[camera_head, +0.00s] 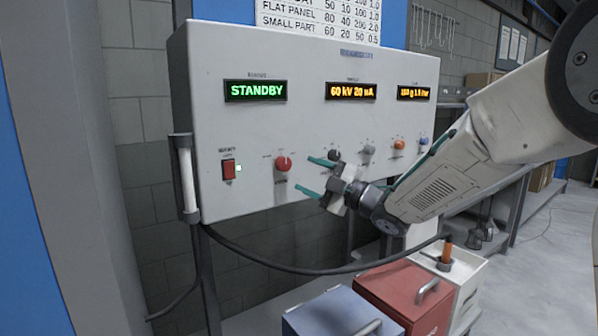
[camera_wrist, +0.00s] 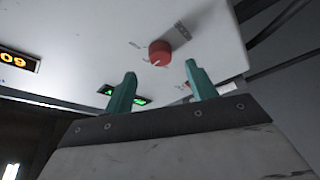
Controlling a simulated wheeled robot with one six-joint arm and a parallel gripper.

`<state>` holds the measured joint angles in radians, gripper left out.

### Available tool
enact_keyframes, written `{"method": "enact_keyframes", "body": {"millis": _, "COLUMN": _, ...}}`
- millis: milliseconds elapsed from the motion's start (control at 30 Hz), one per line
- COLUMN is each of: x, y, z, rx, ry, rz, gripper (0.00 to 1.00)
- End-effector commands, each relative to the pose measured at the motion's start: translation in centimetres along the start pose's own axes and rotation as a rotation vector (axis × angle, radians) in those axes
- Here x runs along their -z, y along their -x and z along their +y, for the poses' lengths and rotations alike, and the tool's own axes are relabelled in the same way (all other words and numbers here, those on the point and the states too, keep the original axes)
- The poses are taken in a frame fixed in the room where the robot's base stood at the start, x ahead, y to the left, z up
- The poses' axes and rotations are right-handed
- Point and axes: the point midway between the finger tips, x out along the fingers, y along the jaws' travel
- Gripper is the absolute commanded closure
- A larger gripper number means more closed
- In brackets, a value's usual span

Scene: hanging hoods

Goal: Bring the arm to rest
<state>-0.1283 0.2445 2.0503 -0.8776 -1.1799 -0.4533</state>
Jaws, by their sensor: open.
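My arm reaches in from the right in the head view. My gripper (camera_head: 316,176) is open and empty in front of the white control panel (camera_head: 310,130), with its teal fingers spread. The red knob (camera_head: 283,163) is just left of the fingers in the head view. In the wrist view my gripper (camera_wrist: 160,88) shows both fingers apart, with the red knob (camera_wrist: 160,52) beyond and between them. Nothing is between the fingertips that I can see touching them. The green display (camera_head: 255,90) reads STANDBY, and the middle display (camera_head: 350,91) reads 60 kV 20 mA.
Several smaller knobs (camera_head: 399,145) run to the right. Below are a blue box (camera_head: 330,316), a red box (camera_head: 405,297), a white box (camera_head: 470,280) and a hanging black cable (camera_head: 290,268). Floor shows at right.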

Motion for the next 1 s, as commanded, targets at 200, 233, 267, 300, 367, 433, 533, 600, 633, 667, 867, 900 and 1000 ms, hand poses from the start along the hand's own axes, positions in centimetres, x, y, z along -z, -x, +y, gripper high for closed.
{"method": "enact_keyframes", "body": {"millis": 200, "x": 0.0, "y": 1.8, "z": 0.1, "rx": -0.001, "ry": 0.0, "rz": -0.001, "gripper": 0.43}}
{"method": "enact_keyframes", "body": {"millis": 233, "x": 0.0, "y": 1.8, "z": 0.0, "rx": -0.001, "ry": 0.0, "rz": -0.001, "gripper": 0.43}}
{"method": "enact_keyframes", "body": {"millis": 267, "x": 0.0, "y": 1.9, "z": 0.0, "rx": -0.001, "ry": 0.0, "rz": -0.001, "gripper": 0.43}}
{"method": "enact_keyframes", "body": {"millis": 300, "x": 0.0, "y": 1.9, "z": 0.0, "rx": -0.001, "ry": 0.0, "rz": -0.001, "gripper": 0.43}}
{"method": "enact_keyframes", "body": {"millis": 367, "x": 0.0, "y": 1.8, "z": 0.0, "rx": -0.001, "ry": 0.0, "rz": -0.001, "gripper": 0.43}}
{"method": "enact_keyframes", "body": {"millis": 433, "x": 0.0, "y": 1.8, "z": 0.0, "rx": -0.001, "ry": 0.0, "rz": 0.0, "gripper": 0.43}}
{"method": "enact_keyframes", "body": {"millis": 533, "x": -0.2, "y": 1.8, "z": -0.1, "rx": 0.004, "ry": -0.01, "rz": -0.01, "gripper": 0.43}}
{"method": "enact_keyframes", "body": {"millis": 600, "x": -1.1, "y": 1.8, "z": -0.4, "rx": 0.021, "ry": -0.027, "rz": -0.055, "gripper": 0.43}}
{"method": "enact_keyframes", "body": {"millis": 633, "x": -1.8, "y": 1.9, "z": -0.7, "rx": 0.03, "ry": -0.039, "rz": -0.089, "gripper": 0.43}}
{"method": "enact_keyframes", "body": {"millis": 667, "x": -2.7, "y": 2.1, "z": -1.0, "rx": 0.041, "ry": -0.055, "rz": -0.134, "gripper": 0.43}}
{"method": "enact_keyframes", "body": {"millis": 867, "x": -9.6, "y": 7.0, "z": -4.1, "rx": 0.11, "ry": -0.243, "rz": -0.597, "gripper": 0.43}}
{"method": "enact_keyframes", "body": {"millis": 900, "x": -10.4, "y": 8.7, "z": -4.4, "rx": 0.115, "ry": -0.287, "rz": -0.698, "gripper": 0.43}}
{"method": "enact_keyframes", "body": {"millis": 1000, "x": -11.2, "y": 13.5, "z": -5.0, "rx": 0.118, "ry": -0.401, "rz": -0.942, "gripper": 0.43}}
